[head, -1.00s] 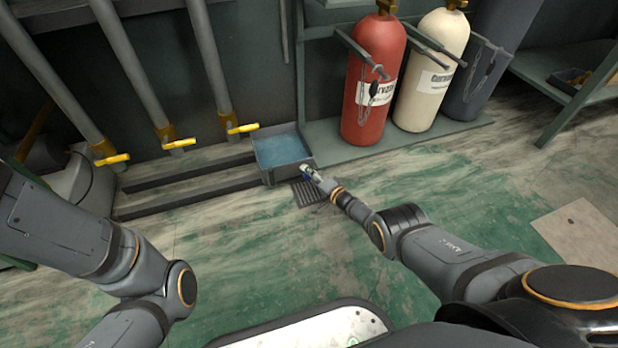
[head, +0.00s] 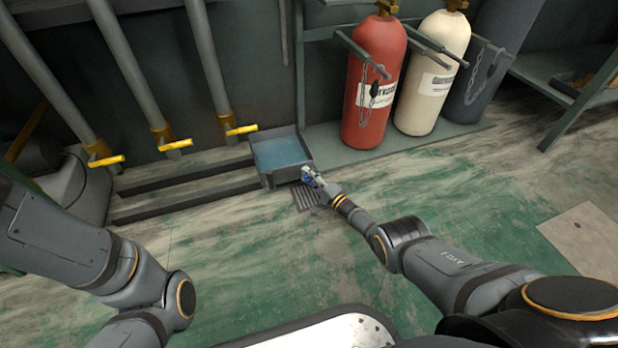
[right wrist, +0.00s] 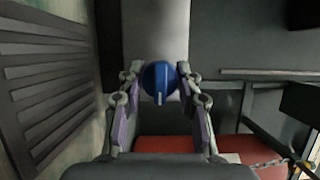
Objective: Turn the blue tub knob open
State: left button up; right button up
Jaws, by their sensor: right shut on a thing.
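The tub (head: 286,177) stands on the floor by the wall in the head view, with blue water inside. The round blue tub knob (right wrist: 158,80) is in the middle of the right wrist view, with its ridge pointing down in the picture. My right gripper (right wrist: 159,84) is shut on it, one finger on each side. In the head view, my right gripper (head: 311,177) is at the tub's front right corner, and the knob is small and mostly hidden there. My left arm shows at the left, but its gripper is out of view.
A floor grate (head: 307,198) lies in front of the tub. A red cylinder (head: 372,90) and a cream cylinder (head: 430,80) stand to the right. Pipes with yellow valve handles (head: 241,130) are at the left. The floor in front is clear.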

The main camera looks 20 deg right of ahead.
jog(key=o, duration=1.1)
jog(key=shift+o, duration=0.3)
